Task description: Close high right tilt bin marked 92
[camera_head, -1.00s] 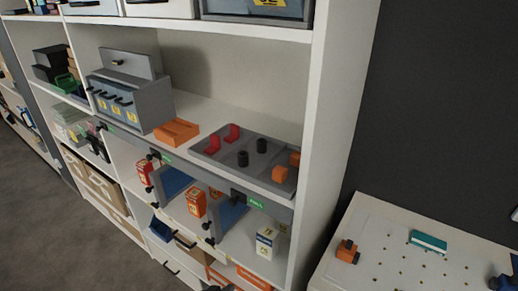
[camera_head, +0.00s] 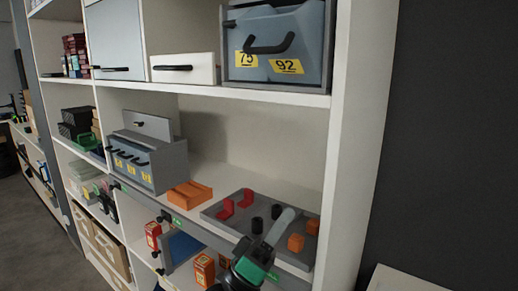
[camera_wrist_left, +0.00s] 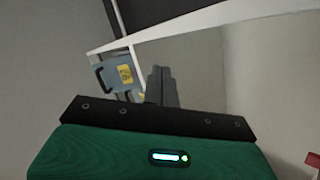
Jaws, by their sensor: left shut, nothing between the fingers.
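The tilt bin marked 92 (camera_head: 312,40) is a grey-blue bin with a black handle and a yellow label, in a dark housing at the right end of the high shelf. Its front leans outward at the top, so it looks tilted open. My left gripper (camera_head: 288,214) is shut and empty, below the bin in front of the middle shelf. In the left wrist view its fingers (camera_wrist_left: 162,84) point toward a grey bin with a yellow label (camera_wrist_left: 126,75), its number unclear. My right gripper is out of view.
The shelf's white right upright (camera_head: 362,140) stands beside the bin. A grey tray (camera_head: 216,212) with red, black and orange pieces lies on the middle shelf, behind my left gripper. A small grey bin cabinet (camera_head: 172,165) and an orange block (camera_head: 190,194) stand left of it.

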